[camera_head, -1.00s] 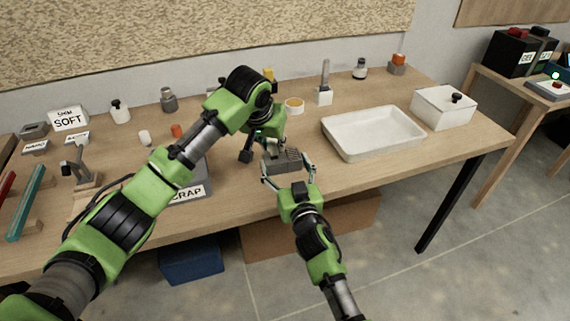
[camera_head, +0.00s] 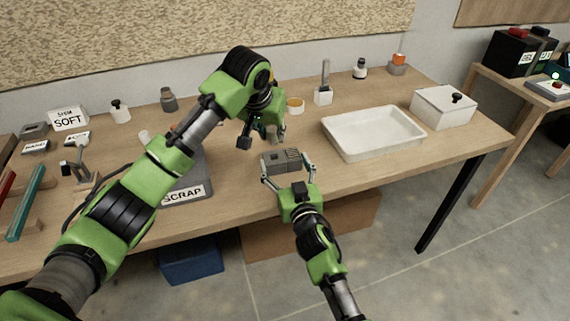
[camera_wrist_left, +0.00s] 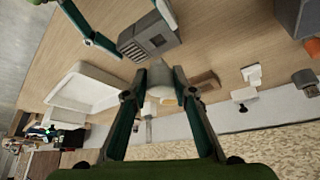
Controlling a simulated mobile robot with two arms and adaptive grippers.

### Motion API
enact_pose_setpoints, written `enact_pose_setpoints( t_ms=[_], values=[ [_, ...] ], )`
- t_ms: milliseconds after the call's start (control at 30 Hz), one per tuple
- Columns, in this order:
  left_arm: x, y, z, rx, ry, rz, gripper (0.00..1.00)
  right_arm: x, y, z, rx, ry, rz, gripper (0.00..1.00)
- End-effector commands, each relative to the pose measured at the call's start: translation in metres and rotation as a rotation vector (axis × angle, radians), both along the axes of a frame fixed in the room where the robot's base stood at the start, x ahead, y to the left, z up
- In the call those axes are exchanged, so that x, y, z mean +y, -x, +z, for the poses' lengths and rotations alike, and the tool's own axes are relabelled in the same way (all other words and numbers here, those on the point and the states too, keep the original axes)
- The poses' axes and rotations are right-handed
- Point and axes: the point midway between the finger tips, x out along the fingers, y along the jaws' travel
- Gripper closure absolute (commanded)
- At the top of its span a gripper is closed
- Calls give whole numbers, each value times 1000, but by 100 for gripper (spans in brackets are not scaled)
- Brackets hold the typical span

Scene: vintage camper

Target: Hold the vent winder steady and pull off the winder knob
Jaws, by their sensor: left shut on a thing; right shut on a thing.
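The vent winder (camera_head: 281,161), a grey box with slots in one side, is held between the fingers of my right gripper (camera_head: 288,174) just over the front of the bench. It also shows in the left wrist view (camera_wrist_left: 150,38). My left gripper (camera_head: 273,136) is above and behind the winder. In the left wrist view its fingers (camera_wrist_left: 160,88) are shut on a small grey piece, the winder knob (camera_wrist_left: 159,74). A gap shows between the knob and the winder body. The knob is mostly hidden by the fingers in the head view.
A white tray (camera_head: 340,146) stands to the right, with a white box (camera_head: 440,107) beyond it. A grey SCRAP tray (camera_head: 190,193) lies left of the winder, partly under my left arm. Small bottles and blocks stand along the back. The bench front right of the winder is clear.

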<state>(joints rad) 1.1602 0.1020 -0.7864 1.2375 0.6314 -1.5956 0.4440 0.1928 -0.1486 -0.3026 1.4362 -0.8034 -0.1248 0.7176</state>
Motion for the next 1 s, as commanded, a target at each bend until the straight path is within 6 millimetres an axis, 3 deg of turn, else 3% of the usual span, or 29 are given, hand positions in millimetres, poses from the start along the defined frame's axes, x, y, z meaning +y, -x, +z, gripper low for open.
enact_pose_setpoints(
  t_ms=[167, 400, 433, 500, 867, 1000],
  values=[
    [0, 0, 14, -1, 0, -1, 100, 0, 0, -2, 4, 2, -1, 70],
    [0, 0, 15, 1, -1, -1, 100, 0, 0, -2, 4, 2, -1, 70],
    [0, 0, 15, 1, -1, -1, 100, 0, 0, -2, 4, 2, -1, 25],
    [0, 0, 15, 0, 0, -1, 100, 0, 0, -2, 4, 2, -1, 8],
    [0, 0, 15, 0, 0, 0, 100, 0, 1, -1, 1, 0, 0, 8],
    [0, 0, 15, 0, 0, 0, 100, -3, 11, -2, 2, 1, -1, 8]
  ],
)
